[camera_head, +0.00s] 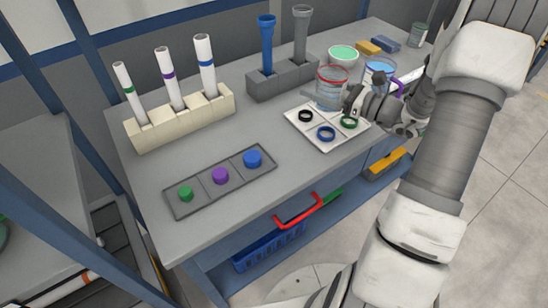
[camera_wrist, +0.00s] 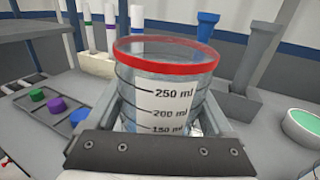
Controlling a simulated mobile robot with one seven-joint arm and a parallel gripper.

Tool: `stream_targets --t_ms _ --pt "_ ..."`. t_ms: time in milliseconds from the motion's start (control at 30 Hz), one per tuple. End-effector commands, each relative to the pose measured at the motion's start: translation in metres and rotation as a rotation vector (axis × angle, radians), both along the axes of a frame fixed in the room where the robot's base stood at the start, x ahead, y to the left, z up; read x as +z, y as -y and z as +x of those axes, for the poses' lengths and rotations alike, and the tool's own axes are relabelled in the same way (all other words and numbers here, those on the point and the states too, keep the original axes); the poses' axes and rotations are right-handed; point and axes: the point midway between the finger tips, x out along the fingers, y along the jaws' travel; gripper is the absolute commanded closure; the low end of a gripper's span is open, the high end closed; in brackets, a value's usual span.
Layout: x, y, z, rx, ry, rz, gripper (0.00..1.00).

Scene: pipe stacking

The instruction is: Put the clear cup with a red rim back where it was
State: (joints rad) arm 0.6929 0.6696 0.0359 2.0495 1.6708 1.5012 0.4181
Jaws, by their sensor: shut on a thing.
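The clear cup with a red rim (camera_head: 331,84) is upright near the back of the white tray (camera_head: 294,120). My gripper (camera_head: 347,102) reaches in from the right and is shut on it. In the wrist view, the cup (camera_wrist: 165,85) stands between the two fingers of my gripper (camera_wrist: 165,118), its red rim up and its volume marks facing the camera. The cup's base is hidden in the wrist view. In the head view I cannot tell whether the base touches the tray or the table or hangs just above.
The tray holds black, blue and green rings. A grey holder (camera_head: 283,80) with blue and grey tubes stands behind left. A green-topped bowl (camera_head: 342,54) and a blue-rimmed cup (camera_head: 379,68) are close by. A beige tube rack (camera_head: 182,119) and a cap tray (camera_head: 221,182) are left.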

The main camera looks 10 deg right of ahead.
Motion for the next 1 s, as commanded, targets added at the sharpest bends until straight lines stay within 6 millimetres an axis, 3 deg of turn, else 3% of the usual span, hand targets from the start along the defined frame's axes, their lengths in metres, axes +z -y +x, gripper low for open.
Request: stream_targets --t_ms 233,700,1000 --pt "-0.008 -0.011 -0.003 0.0 -0.001 0.003 1.0" --pt "-0.066 -0.101 -0.033 0.001 -0.003 0.003 1.0" --pt "-0.086 -0.111 -0.036 -0.002 -0.002 0.002 1.0"
